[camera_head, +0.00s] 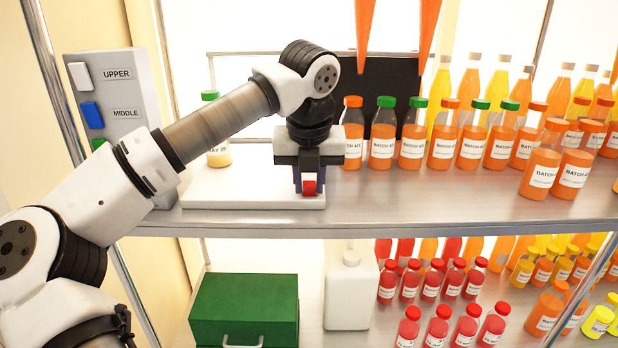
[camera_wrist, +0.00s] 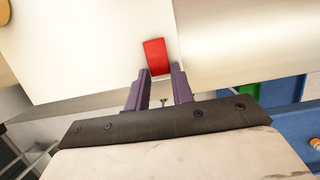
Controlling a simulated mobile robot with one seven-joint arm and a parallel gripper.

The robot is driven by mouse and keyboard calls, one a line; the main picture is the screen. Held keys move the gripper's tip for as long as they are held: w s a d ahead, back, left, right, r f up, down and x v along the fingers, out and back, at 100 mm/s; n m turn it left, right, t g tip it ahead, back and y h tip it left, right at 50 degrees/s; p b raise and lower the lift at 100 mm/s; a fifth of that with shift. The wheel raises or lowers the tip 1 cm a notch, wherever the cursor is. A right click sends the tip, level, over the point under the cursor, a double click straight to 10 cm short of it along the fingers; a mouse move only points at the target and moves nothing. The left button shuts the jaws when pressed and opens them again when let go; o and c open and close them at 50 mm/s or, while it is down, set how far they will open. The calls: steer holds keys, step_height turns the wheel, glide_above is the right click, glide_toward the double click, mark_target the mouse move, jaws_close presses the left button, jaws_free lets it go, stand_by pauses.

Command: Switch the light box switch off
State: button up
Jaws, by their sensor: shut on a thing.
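The light box looks like a low white slab (camera_head: 240,197) at the left of the upper shelf. It also fills the upper left of the wrist view (camera_wrist: 80,52). A small red switch (camera_head: 309,189) sits at its right front corner and shows in the wrist view (camera_wrist: 154,52). My gripper (camera_head: 309,182) points down over that corner. Its two purple fingers (camera_wrist: 160,80) are on either side of the near end of the red switch, shut on it. The fingers partly hide the switch in the head view, and I cannot tell its on or off position.
A grey panel (camera_head: 143,88) labelled UPPER and MIDDLE stands at left with white, blue and green switches. A green-capped bottle (camera_head: 217,158) is on the slab behind my arm. Rows of orange bottles (camera_head: 382,150) stand right of my gripper. A green case (camera_head: 245,305) is below.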

steer(key=shift+w+r+g+p, duration=0.2)
steer(key=shift+r+g+p, duration=0.2)
steer(key=shift+g+p, duration=0.1)
steer(key=shift+w+f+g+p, duration=0.15)
steer(key=shift+g+p, duration=0.2)
steer(key=shift+g, duration=0.15)
steer(key=o, duration=1)
steer(key=r, duration=0.4)
steer(key=s+r, duration=0.1)
steer(key=r, duration=0.8)
steer(key=shift+s+r, duration=0.2)
steer(key=shift+r, duration=0.15)
